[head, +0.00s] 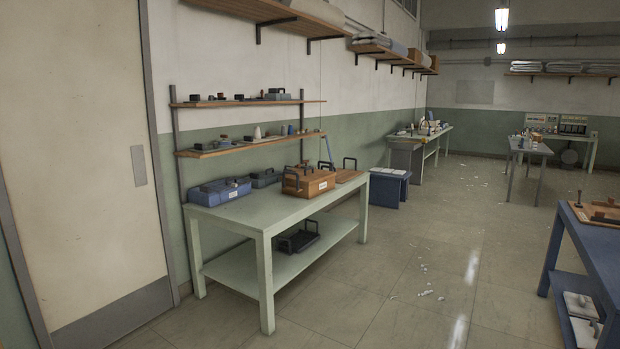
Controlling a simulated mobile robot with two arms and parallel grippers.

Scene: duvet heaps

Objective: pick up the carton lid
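I cannot pick out a carton lid for sure in the head view. A brown box (296,187) with dark handles and a small white label stands on the pale green table (262,222). A flat brown piece (346,176) lies against its right side; I cannot tell if it is a lid. Neither of my grippers is in view.
A blue case (219,191) is on the table's left, and a black tray (298,240) on its lower shelf. A blue bench (590,250) stands at right. Small white scraps (428,294) litter the otherwise open floor (400,265) between. A door (85,150) is at left.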

